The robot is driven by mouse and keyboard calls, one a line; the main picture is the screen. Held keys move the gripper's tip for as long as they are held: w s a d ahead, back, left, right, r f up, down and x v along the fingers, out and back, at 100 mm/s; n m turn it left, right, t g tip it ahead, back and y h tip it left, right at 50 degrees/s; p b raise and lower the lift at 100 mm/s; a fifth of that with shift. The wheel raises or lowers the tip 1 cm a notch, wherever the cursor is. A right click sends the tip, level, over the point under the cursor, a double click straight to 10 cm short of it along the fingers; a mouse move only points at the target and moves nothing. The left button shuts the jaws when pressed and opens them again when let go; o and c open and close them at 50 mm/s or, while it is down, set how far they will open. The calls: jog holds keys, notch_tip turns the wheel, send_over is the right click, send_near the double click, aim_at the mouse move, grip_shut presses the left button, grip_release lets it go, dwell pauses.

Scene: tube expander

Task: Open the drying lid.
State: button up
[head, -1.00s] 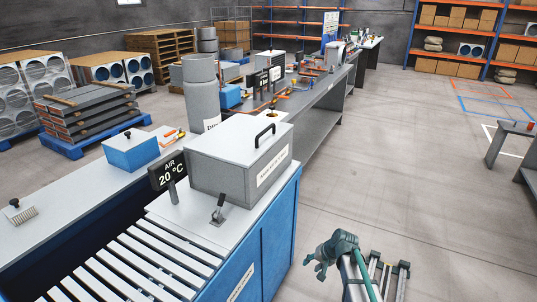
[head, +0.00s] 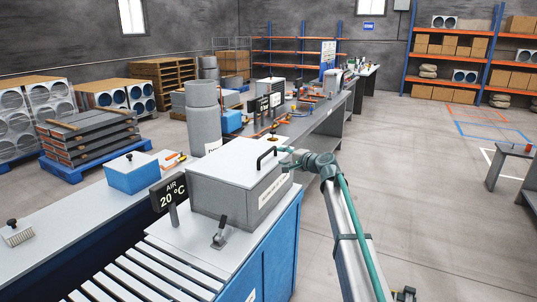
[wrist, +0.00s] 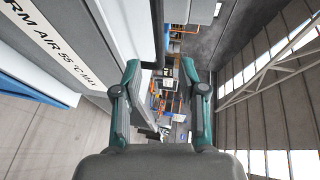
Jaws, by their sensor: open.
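The drying lid (head: 225,172) is the light grey top of a box (head: 215,197) on the blue-sided bench, and it lies closed. A black bar handle (head: 266,158) stands on it near its right edge. In the wrist view the handle (wrist: 158,35) is a dark bar ahead of and between my fingers. The box's side with its "AIR 55 °C MAX" label (wrist: 48,50) fills the left of that view. My gripper (head: 287,152) is open and close beside the handle; it also shows in the wrist view (wrist: 160,73). I cannot tell whether it touches the handle.
An "AIR 20 °C" sign (head: 170,191) and a small lever (head: 219,236) stand by the box. A blue box (head: 132,173) sits on the bench behind. Grey cylinders (head: 203,118) stand beyond. The floor to the right (head: 420,200) is clear.

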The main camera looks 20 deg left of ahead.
aim_at(269, 153)
jog(key=p+x, duration=0.2)
jog(key=x, duration=0.8)
jog(key=shift+f, duration=0.2)
grip_shut()
